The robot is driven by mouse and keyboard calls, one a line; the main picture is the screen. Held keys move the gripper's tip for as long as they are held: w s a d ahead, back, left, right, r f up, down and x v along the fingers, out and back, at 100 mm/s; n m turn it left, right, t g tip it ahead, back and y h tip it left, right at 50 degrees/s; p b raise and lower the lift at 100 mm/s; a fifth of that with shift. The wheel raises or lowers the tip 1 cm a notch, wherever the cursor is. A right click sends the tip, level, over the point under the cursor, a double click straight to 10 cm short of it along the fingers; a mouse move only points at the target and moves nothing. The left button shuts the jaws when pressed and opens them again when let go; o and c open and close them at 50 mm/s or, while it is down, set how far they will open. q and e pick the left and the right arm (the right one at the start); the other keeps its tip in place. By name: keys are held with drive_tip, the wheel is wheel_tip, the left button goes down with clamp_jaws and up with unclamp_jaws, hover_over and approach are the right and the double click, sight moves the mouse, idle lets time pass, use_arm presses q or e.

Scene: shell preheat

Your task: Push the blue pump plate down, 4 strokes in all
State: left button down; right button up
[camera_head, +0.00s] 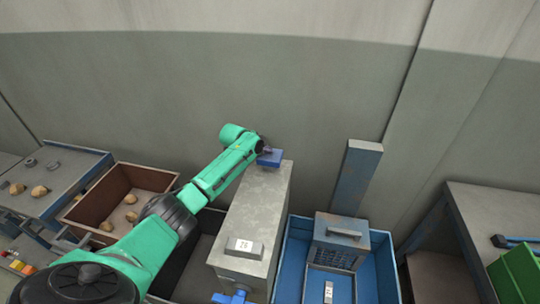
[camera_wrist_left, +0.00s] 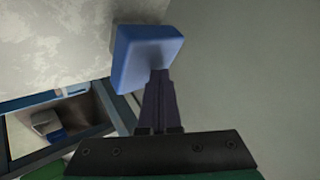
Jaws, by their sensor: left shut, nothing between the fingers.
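The blue pump plate (camera_head: 271,158) sits at the far end of the top of a tall grey cabinet (camera_head: 262,195). My left gripper (camera_head: 265,149) is shut and empty, right at the plate. In the left wrist view the plate (camera_wrist_left: 148,45) is a blue block, and the shut dark fingers of my left gripper (camera_wrist_left: 158,76) overlap its lower edge. I cannot tell whether they touch it. A small block with a number display (camera_head: 243,246) is on the near end of the cabinet top. My right gripper is not in view.
A brown crate (camera_head: 78,212) with several round lumps stands left of the cabinet, beside a grey table (camera_head: 60,178). A blue bin (camera_head: 380,262) holding a grey handled block (camera_head: 340,243) stands to the right. A grey bench (camera_head: 495,207) and green crate (camera_head: 515,272) are farther right. A wall rises behind.

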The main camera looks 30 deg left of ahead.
sight(267, 156)
use_arm(q)
drive_tip(key=shift+s+f+b, duration=0.15)
drive_tip(key=shift+f+b, duration=1.1)
drive_tip(key=shift+f, duration=0.4)
idle(0.8)
drive_tip(key=shift+r+p, duration=1.7)
drive_tip(key=shift+r, duration=0.45)
drive_tip(key=shift+r, duration=0.15)
wheel_tip(267, 156, up, 5)
drive_tip(key=p, duration=0.4)
drive_tip(key=shift+w, duration=0.2)
idle(1.1)
